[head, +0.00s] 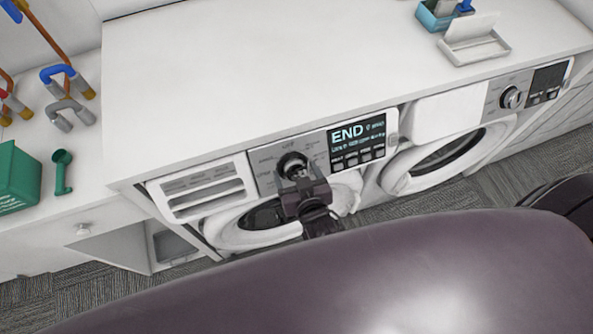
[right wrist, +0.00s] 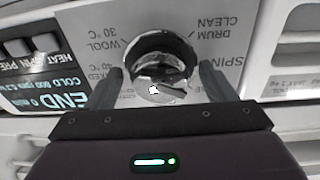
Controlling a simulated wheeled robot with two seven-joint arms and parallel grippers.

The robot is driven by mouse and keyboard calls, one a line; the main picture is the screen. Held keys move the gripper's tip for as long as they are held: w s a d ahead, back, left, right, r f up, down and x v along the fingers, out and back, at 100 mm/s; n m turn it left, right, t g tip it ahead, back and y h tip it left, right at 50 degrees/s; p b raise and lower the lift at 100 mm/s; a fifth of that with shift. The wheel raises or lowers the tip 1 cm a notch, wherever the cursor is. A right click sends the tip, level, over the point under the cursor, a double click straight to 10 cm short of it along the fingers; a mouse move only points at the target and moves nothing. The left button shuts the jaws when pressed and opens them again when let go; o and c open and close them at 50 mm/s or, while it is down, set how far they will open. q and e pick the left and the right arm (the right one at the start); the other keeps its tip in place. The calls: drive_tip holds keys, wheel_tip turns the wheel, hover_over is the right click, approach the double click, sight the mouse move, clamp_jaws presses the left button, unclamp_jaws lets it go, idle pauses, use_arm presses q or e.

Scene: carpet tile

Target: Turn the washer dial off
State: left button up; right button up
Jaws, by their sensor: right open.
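The washer (head: 262,228) on the left has a control panel with a display (head: 357,134) reading END. Its round dial (head: 292,163) is dark with a silver face. In the right wrist view the dial (right wrist: 160,68) sits between the two fingers of my right gripper (right wrist: 165,80), which are open, one on each side, with small gaps visible. In the head view my right gripper (head: 296,176) is in front of the dial and hides its lower part. Text such as WOOL, DRUM CLEAN and SPIN rings the dial. My left gripper is not in view.
A second machine (head: 445,160) with its own dial (head: 511,97) stands to the right. The white countertop (head: 230,70) above is mostly clear, with a white open box (head: 474,45) and a blue caddy (head: 437,17) at the back right. A green container (head: 17,178) stands at the left.

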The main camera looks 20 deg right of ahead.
drive_tip(key=shift+c, duration=0.5)
drive_tip(key=c, duration=0.7)
drive_tip(key=shift+c, duration=0.9)
drive_tip(key=shift+m, duration=0.4)
drive_tip(key=m, duration=0.5)
drive_tip(key=shift+m, duration=0.4)
drive_tip(key=m, duration=0.5)
drive_tip(key=shift+w+a+r+m+g+h, duration=0.1)
drive_tip(key=shift+r+m+g+h, duration=0.05)
drive_tip(key=shift+m+g+h, duration=0.2)
